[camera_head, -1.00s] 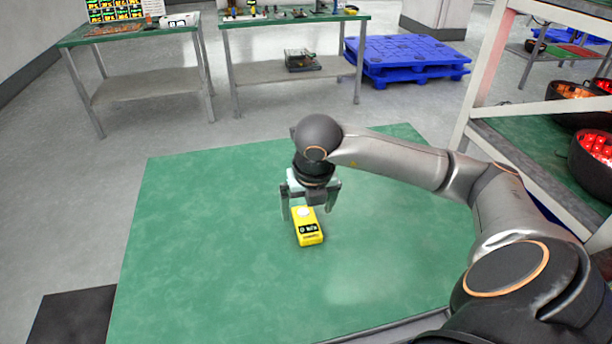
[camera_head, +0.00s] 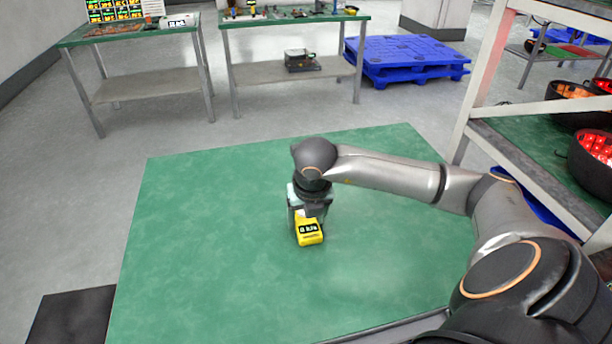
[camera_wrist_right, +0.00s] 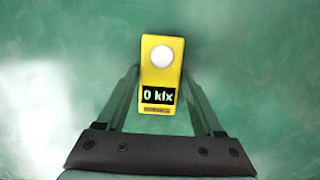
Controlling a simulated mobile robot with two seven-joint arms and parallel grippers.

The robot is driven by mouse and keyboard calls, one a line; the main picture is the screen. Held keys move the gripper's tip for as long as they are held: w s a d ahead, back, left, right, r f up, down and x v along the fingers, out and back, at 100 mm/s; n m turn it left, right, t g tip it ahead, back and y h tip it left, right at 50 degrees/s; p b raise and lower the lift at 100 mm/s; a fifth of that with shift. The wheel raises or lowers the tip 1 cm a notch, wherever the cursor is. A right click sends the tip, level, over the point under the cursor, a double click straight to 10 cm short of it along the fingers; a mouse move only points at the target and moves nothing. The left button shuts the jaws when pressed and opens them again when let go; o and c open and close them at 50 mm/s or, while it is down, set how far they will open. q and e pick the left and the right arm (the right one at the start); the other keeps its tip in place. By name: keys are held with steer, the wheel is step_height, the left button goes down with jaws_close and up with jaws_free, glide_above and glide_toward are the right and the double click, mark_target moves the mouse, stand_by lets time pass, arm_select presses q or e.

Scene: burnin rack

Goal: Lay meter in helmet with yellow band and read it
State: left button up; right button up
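A yellow meter (camera_head: 310,234) with a white round dome and a dark display lies on the green surface. In the right wrist view the meter (camera_wrist_right: 161,75) reads "0 klx". My right gripper (camera_head: 309,222) is down at the meter from above. In the right wrist view the fingers of the right gripper (camera_wrist_right: 161,78) lie close along both long sides of the meter and appear to touch it. No helmet with a yellow band can be made out. My left gripper is not in view.
Dark bowl-shaped things (camera_head: 592,158) with glowing red and orange contents stand on a white-framed rack (camera_head: 486,75) at the right. The green surface (camera_head: 215,250) is otherwise clear. Two workbenches (camera_head: 285,20) and a blue pallet (camera_head: 405,58) stand behind.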

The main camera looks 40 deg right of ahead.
mark_target(306, 222)
jaws_close()
stand_by(0.3)
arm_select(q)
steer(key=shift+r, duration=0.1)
arm_select(e)
steer(key=shift+r, duration=0.1)
steer(key=shift+r+p, duration=0.4)
steer(key=shift+r, duration=0.1)
step_height(306, 222, up, 2)
steer(key=shift+r+p, duration=0.1)
steer(key=shift+p, duration=0.7)
arm_select(q)
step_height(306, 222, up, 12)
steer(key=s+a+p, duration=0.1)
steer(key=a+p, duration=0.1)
steer(key=p, duration=1)
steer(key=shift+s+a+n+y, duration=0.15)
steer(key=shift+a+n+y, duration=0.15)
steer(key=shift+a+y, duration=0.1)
arm_select(e)
steer(key=s+a+r, duration=0.6)
steer(key=s+r, duration=0.3)
steer(key=s, duration=0.3)
steer(key=shift+s+r, duration=0.3)
steer(key=shift+r, duration=0.05)
